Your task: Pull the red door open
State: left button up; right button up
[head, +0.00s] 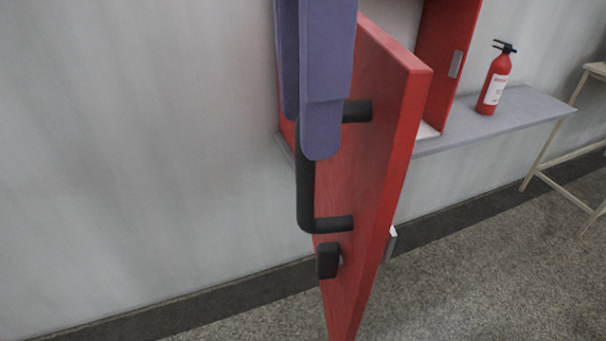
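The red door (372,150) stands swung well out from the red cabinet (447,55) on the wall, with its edge toward me. A black bar handle (306,190) runs along its left face, and a black knob (327,261) sits below it. My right gripper (304,125) reaches down from the top with two blue-purple fingers at the upper part of the handle. The nearer finger covers the handle's upper corner. Whether the fingers press on the bar is hidden. My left gripper is out of view.
A grey shelf (520,108) runs along the wall to the right, with a red fire extinguisher (495,82) on it. A pale-legged stool or table (545,150) stands at the right edge. The speckled floor (490,270) at the lower right is clear.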

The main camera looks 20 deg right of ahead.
aim_at(306, 215)
notch_tip(306, 215, down, 10)
jog(key=shift+r, duration=0.1)
dwell(0.4)
grip_shut()
